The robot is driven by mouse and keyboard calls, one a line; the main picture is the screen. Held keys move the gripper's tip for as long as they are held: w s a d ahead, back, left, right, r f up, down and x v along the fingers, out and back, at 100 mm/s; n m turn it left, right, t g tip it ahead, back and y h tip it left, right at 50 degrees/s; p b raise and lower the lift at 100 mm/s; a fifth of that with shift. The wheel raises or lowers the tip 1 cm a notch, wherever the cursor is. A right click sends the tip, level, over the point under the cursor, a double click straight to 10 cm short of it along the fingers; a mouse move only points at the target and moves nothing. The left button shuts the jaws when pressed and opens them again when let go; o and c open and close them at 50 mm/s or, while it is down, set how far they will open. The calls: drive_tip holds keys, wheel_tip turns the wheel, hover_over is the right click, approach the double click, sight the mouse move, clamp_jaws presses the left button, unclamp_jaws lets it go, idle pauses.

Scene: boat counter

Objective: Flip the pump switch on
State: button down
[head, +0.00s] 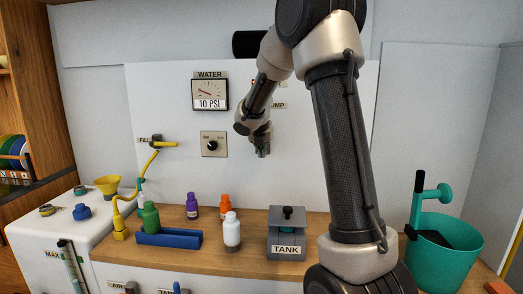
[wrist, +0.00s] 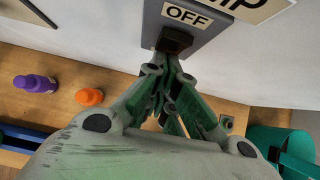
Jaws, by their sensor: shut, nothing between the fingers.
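The pump switch is a grey plate (wrist: 203,33) on the white wall, with an OFF label (wrist: 187,15) and a dark switch lever (wrist: 174,40) below the label. Part of a PUMP label shows beside it in the wrist view and in the head view (head: 279,105). In the head view my arm hides most of the switch. My gripper (head: 262,153) is shut and empty, in front of the wall. In the wrist view its fingertips (wrist: 170,62) are right by the lever; I cannot tell whether they touch it.
A water gauge (head: 210,94) reading 10 PSI and a knob (head: 212,145) are on the wall to the left. Below, the counter holds several bottles, a blue tray (head: 168,239), a grey TANK box (head: 287,244) and a teal bucket (head: 440,262).

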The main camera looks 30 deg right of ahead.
drive_tip(key=shift+r, duration=0.2)
drive_tip(key=shift+r, duration=0.8)
